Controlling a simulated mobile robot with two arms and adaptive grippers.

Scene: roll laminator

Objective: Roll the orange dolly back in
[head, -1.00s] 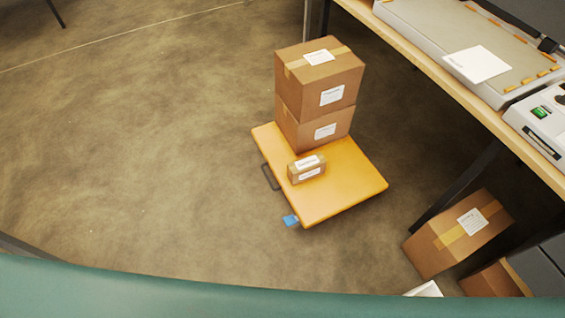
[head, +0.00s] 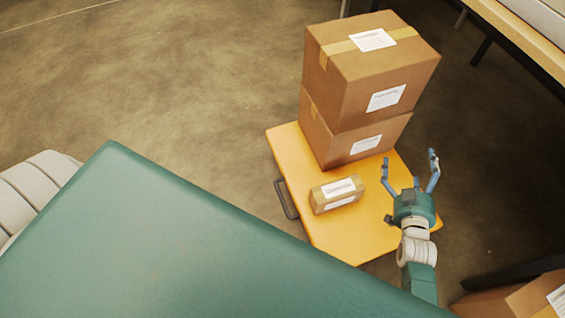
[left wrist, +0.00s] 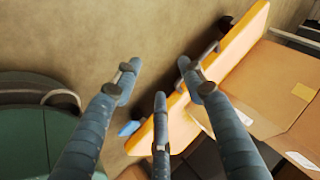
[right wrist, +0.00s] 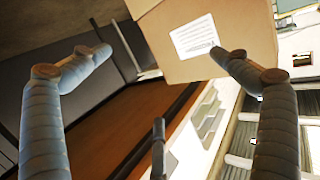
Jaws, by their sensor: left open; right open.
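The orange dolly (head: 290,160) stands on the floor with two stacked cardboard boxes and a small box on it. A dark handle (head: 284,200) is on its left side. My right gripper (head: 409,165) is open and empty, above the dolly's right part beside the stack. In the right wrist view a labelled cardboard box (right wrist: 245,25) shows beyond its open fingers. My left gripper (left wrist: 160,82) is open and empty; in the head view it does not show. In the left wrist view the dolly's orange edge (left wrist: 240,40) runs just right of and beyond the fingers.
The larger upper box (head: 360,80) sits on the lower box (head: 325,135); the small box (head: 330,200) lies in front. A table (head: 520,40) stands at upper right, and another carton (head: 505,300) is at lower right. Floor (head: 180,100) left of the dolly is clear.

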